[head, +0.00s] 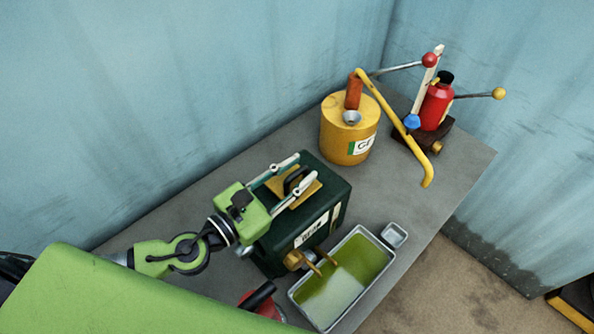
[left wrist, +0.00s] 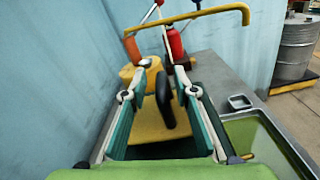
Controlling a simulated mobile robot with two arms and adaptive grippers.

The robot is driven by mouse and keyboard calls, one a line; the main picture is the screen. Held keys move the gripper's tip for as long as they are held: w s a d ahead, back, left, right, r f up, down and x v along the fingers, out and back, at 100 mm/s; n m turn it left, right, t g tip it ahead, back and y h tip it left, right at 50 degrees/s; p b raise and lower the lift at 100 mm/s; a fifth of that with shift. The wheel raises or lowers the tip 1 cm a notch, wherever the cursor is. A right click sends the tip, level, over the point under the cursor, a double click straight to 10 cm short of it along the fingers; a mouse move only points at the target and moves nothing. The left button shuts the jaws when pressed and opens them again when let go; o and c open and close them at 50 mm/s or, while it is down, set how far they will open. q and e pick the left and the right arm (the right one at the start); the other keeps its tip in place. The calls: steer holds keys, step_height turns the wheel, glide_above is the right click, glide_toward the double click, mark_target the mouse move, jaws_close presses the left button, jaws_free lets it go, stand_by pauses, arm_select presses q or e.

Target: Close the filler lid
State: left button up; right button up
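A dark green box (head: 325,215) with a white label stands on the grey bench. On its top is a yellow lid (head: 283,203) with a black handle (head: 296,180); the lid also shows in the left wrist view (left wrist: 150,128). Whether the lid lies flat or is tilted is hard to tell. My left gripper (head: 306,167) is open above the lid, one finger on each side of the black handle. In the left wrist view the handle (left wrist: 165,100) stands between the fingers, with gaps visible. My right gripper is not in view.
A metal tray of green-yellow oil (head: 345,283) sits below the box's brass spouts (head: 294,261). A small metal dish (head: 394,235) is beside it. A yellow can (head: 348,140) with a pump and a red bottle (head: 435,105) stand farther back. Blue walls border the bench.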

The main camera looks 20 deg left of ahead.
mark_target(296, 171)
arm_select(q)
steer(key=shift+d, duration=0.1)
steer(key=shift+s+r, duration=0.1)
steer(key=shift+r, duration=0.55)
step_height(296, 171, up, 9)
steer(key=shift+f, duration=0.15)
